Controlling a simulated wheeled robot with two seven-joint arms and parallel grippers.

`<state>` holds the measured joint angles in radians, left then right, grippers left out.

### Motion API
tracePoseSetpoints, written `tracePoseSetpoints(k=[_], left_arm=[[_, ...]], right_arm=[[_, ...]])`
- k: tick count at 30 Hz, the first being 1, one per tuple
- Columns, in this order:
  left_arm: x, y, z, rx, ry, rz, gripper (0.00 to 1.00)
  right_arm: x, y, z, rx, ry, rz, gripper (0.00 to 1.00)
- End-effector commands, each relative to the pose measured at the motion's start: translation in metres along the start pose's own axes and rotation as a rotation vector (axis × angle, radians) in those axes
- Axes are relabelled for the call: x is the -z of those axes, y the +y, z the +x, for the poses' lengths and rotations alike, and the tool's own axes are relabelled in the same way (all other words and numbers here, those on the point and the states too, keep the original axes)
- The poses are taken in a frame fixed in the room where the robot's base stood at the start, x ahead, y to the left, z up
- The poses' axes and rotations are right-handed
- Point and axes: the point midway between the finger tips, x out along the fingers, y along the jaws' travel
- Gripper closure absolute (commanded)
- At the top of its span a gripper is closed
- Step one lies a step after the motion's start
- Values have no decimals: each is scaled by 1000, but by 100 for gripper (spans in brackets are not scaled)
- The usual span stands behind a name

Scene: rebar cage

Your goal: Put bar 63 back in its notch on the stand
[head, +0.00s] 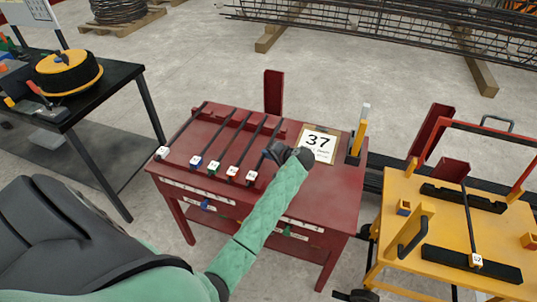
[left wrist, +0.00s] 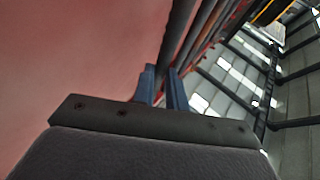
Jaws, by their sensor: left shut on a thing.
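The red stand (head: 325,205) carries several dark bars side by side, with small tags at their near ends. My left gripper (head: 270,154) is over the stand's top at the rightmost bar (head: 259,158), its fingers largely hidden by the wrist. In the left wrist view, the blue fingertips (left wrist: 162,88) are shut on a dark bar (left wrist: 177,48). The rightmost bar's tag (head: 251,176) is too small to read, so I cannot tell whether it is bar 63. I cannot tell whether the held bar rests in a notch. My right gripper is out of view.
A yellow cart (head: 405,265) with one tagged bar (head: 468,222) stands to the right. A dark table (head: 95,100) stands left. Concrete floor lies between.

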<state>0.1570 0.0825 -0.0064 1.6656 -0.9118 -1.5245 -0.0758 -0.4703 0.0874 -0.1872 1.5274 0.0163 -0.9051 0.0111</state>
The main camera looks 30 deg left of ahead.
Motion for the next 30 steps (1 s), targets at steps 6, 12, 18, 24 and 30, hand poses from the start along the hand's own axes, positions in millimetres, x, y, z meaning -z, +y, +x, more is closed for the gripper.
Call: tracePoseSetpoints(k=[6,12,18,24,30], left_arm=[[-1,3,2,1,0,-1,100],[-1,4,2,0,0,0,64],[-1,4,2,0,0,0,64],[1,-3,-3,0,1,-1,64],[1,0,-25,-1,2,-2,64]], right_arm=[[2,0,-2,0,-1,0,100],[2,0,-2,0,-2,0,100],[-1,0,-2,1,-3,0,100],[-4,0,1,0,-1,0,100],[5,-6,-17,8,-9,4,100]])
